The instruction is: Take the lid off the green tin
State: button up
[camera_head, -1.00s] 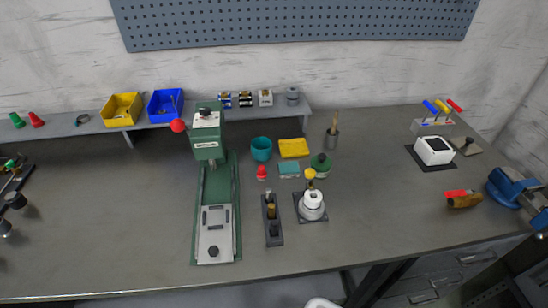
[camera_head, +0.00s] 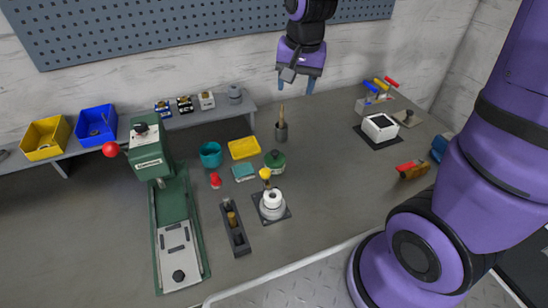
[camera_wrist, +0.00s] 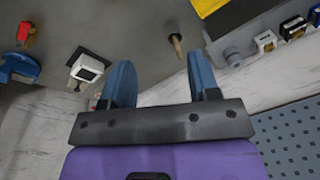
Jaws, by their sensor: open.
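The green tin (camera_head: 274,165) stands on the workbench right of the middle, between the yellow tray and the white round device. Its dark green lid (camera_head: 274,157) sits on top with a small knob. My gripper (camera_head: 296,84) is open and empty, raised high above the back of the bench, behind and above the tin. In the wrist view my gripper (camera_wrist: 162,82) shows two blue fingers spread apart with nothing between them. The tin is not in the wrist view.
A grey cup with a brush (camera_head: 281,131) stands behind the tin. A yellow tray (camera_head: 244,148), a teal box (camera_head: 243,172) and a teal cup (camera_head: 210,154) are left of it. The white round device (camera_head: 272,204) with a yellow-topped item is in front. A green press (camera_head: 172,200) stands further left.

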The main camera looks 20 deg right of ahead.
aim_at(275, 152)
jog(key=shift+w+a+f+m+g, duration=0.4)
jog(key=shift+w+f, duration=0.5)
jog(key=shift+f, duration=3.35)
jog(key=shift+w+a+f+m+g, duration=0.2)
jog(key=shift+w+a+f+m, duration=0.6)
jog(key=shift+f, duration=3.45)
jog(key=shift+w+a+f+m+g, duration=0.3)
jog(key=shift+w+f, duration=0.75)
jog(key=shift+f, duration=3.2)
jog(key=shift+d, duration=0.1)
jog(key=c, duration=1)
